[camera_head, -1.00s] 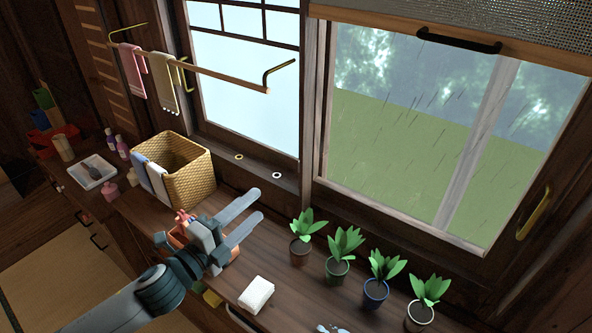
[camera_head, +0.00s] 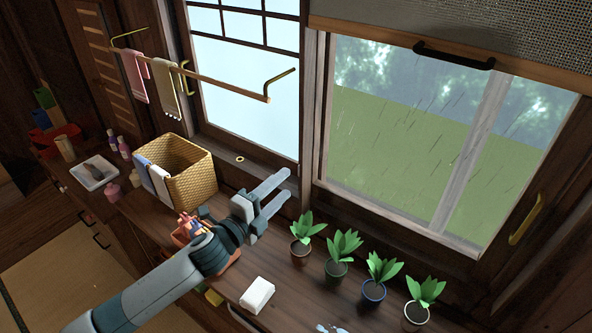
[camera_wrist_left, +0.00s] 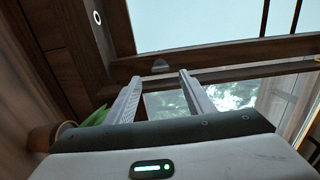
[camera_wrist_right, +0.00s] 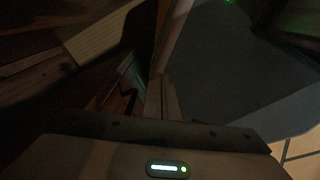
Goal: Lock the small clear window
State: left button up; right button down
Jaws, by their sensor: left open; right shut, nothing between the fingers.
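The clear window (camera_head: 400,150) is at the right of the head view, with rain and greenery behind its glass. A yellow handle (camera_head: 525,218) is on its right frame. Left of it is a paler window (camera_head: 245,80) with dark bars. My left gripper (camera_head: 284,185) is open and empty near the sill below the post between the windows. In the left wrist view, a small grey piece (camera_wrist_left: 161,66) on the dark frame shows between its fingertips; whether they touch it I cannot tell. A white ring (camera_wrist_left: 97,17) is at upper left. My right gripper (camera_wrist_right: 160,98) is shut and empty, in a dark view.
Several potted plants (camera_head: 343,250) stand on the counter just right of my left gripper. A wicker basket (camera_head: 190,180) with towels is to its left, and a white block (camera_head: 257,294) lies in front. A towel rail (camera_head: 200,72) sticks out above. A blind (camera_head: 470,35) covers the clear window's top.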

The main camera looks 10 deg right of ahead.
pick_arm(q)
jog(key=p+x, duration=0.1)
jog(key=x, duration=0.5)
jog(key=shift+w+d, duration=0.3)
jog(key=shift+c, duration=0.2)
